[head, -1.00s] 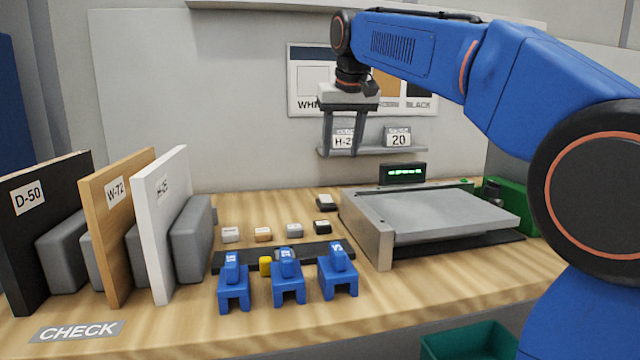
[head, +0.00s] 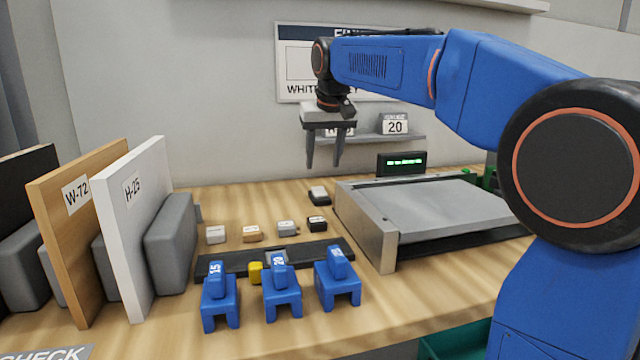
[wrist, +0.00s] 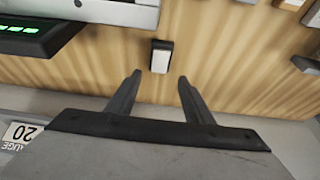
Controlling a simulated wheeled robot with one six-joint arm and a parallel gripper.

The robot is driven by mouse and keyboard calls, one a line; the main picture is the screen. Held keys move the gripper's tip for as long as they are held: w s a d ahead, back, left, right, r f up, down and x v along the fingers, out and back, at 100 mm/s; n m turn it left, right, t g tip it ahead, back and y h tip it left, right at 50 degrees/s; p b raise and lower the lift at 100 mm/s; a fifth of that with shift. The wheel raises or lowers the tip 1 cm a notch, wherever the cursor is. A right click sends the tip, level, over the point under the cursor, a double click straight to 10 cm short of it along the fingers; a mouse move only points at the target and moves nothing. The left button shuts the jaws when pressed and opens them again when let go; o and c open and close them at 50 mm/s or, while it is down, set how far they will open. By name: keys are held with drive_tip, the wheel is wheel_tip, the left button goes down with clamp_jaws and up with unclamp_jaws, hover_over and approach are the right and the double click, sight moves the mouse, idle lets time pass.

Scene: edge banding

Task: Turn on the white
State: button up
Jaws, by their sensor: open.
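A row of small blocks lies on the bench in the head view: a white one (head: 216,234), a tan one (head: 252,234), a grey one (head: 287,228) and a black one (head: 317,223). Behind them is a small dark piece with a pale top (head: 319,195); it also shows in the wrist view (wrist: 161,56). My gripper (head: 324,163) is open and empty, above the bench and near the back wall. In the wrist view my gripper (wrist: 160,78) has its fingers apart, with the pale-topped piece just beyond their tips, between them in the picture. Which white thing is meant is unclear.
A white H-25 board (head: 135,225) and a tan W-72 board (head: 75,235) stand at left. Several blue clamps (head: 281,290) stand in front by a dark strip. A grey machine (head: 430,210) and a green-lit display (head: 402,162) are at right. A shelf (head: 375,143) is behind my gripper.

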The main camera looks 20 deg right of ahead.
sight(319, 190)
drive_tip(key=x, duration=0.9)
